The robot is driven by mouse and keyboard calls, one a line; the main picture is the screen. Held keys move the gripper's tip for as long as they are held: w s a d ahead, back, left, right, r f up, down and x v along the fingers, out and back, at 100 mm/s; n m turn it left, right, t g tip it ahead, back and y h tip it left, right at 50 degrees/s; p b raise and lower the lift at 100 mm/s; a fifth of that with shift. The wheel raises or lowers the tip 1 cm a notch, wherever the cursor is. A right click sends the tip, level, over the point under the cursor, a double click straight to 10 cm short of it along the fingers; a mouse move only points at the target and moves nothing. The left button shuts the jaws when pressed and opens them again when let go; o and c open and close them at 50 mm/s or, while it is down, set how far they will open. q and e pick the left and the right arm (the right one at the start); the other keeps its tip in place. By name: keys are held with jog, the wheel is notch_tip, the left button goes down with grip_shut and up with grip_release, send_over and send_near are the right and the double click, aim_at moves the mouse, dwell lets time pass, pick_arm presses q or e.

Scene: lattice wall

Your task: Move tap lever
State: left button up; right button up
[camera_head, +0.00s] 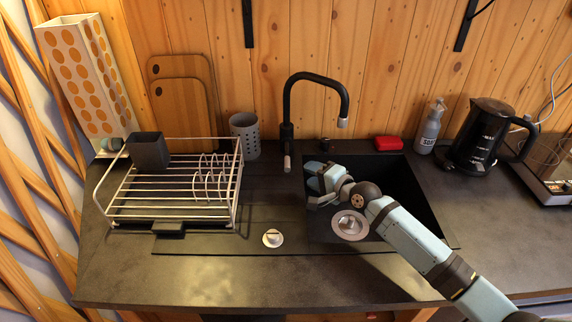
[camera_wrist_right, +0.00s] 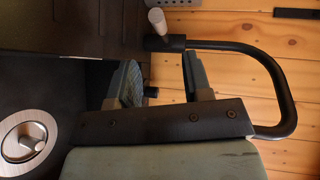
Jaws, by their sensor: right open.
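The black tap (camera_head: 318,84) stands behind the sink, with its spout arching to the right. Its lever (camera_head: 287,163), with a pale tip, sticks out low at the front of the tap's base. My right gripper (camera_head: 314,184) is open and empty over the left part of the sink, just right of the lever and apart from it. In the right wrist view the lever's pale tip (camera_wrist_right: 157,21) lies ahead of the two fingers (camera_wrist_right: 160,80), roughly between their lines. The curved spout (camera_wrist_right: 288,105) is at the right there. My left gripper is not in view.
The dark sink (camera_head: 415,205) has a round drain (camera_head: 350,225). A wire dish rack (camera_head: 170,190) and a grey cutlery holder (camera_head: 245,135) stand left of the tap.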

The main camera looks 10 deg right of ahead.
aim_at(287, 161)
jog(key=x, duration=1)
jog(key=shift+w+a, duration=0.1)
jog(key=shift+w, duration=0.15)
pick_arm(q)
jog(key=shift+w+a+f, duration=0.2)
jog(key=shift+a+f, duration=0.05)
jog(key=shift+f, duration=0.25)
